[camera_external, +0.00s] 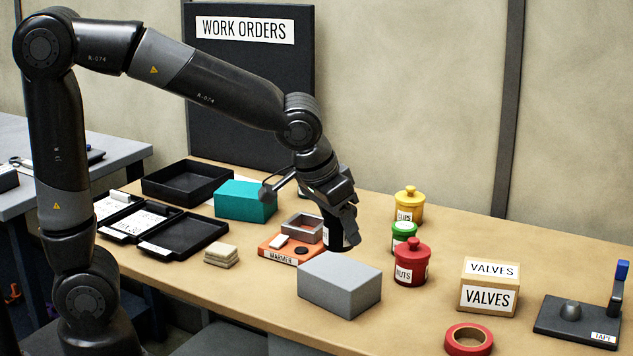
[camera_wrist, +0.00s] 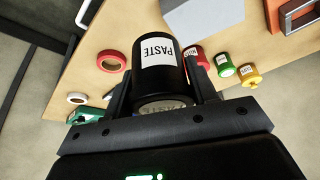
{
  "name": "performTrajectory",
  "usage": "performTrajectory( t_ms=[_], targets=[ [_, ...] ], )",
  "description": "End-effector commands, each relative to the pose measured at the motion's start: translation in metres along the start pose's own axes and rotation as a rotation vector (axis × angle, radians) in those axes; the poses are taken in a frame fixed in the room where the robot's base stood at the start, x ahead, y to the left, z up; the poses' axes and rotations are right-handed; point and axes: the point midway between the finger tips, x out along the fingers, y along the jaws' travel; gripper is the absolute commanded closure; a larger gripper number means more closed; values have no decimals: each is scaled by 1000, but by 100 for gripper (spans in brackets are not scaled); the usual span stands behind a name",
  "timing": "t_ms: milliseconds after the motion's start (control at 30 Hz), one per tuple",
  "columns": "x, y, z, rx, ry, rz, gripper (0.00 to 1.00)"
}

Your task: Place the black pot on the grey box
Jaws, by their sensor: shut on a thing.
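The black pot (camera_wrist: 158,85) with a white PASTE label sits between the two fingers of my gripper (camera_wrist: 160,95) in the wrist view. My gripper (camera_external: 345,222) is shut on it. The grey box (camera_external: 340,287) stands on the table, in front of the pot, with a bare flat top. A corner of the grey box also shows at the top of the wrist view (camera_wrist: 203,17).
An orange WARMER block (camera_external: 277,252) with a grey open frame (camera_external: 302,228) is left of the pot. A red pot (camera_external: 411,265), green pot (camera_external: 404,232) and yellow pot (camera_external: 409,206) stand right. A teal box (camera_external: 244,202) and black trays (camera_external: 185,235) lie left.

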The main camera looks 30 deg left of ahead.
Motion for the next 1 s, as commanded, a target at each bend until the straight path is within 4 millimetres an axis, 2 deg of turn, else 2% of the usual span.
performTrajectory(
  t_ms=[400, 500, 667, 900, 1000],
  targets=[
    [67, -71, -24, -4, -3, -2, 74],
    [78, -84, -28, -4, -2, -1, 74],
    [88, -93, -32, 0, -1, 0, 74],
    [118, -93, -19, 0, -3, -1, 74],
    [124, -93, -17, 0, -1, 0, 74]
  ],
)
